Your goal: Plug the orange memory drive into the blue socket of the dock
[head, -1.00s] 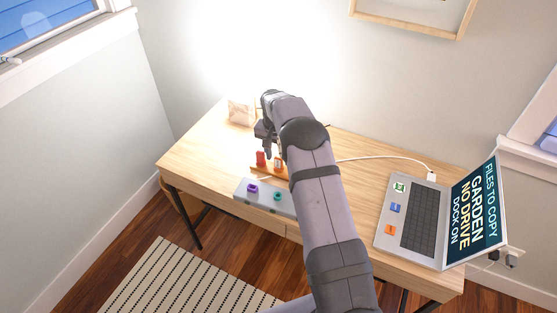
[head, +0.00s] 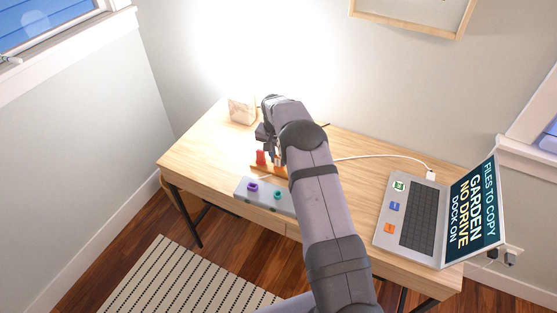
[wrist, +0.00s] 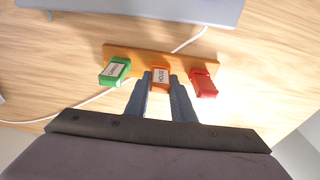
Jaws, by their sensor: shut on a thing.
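The orange memory drive (wrist: 160,79) has a white label and stands in the middle of a wooden rack (wrist: 138,55). My gripper (wrist: 160,90) is shut on it, one finger on each side. I cannot tell whether the drive is clear of the rack. In the head view my gripper (head: 272,154) is over the rack, behind the dock. The grey dock (head: 240,190) shows a purple socket (head: 252,187) and a teal socket (head: 278,195). My arm covers the dock's right part, and no blue socket is visible. The dock's edge (wrist: 140,8) also shows in the wrist view.
A green drive (wrist: 114,71) and a red drive (wrist: 203,84) flank the orange one closely. A white cable (wrist: 95,108) runs behind the rack. An open laptop (head: 415,215) is on the right of the desk. A pale block (head: 242,110) stands at the back left.

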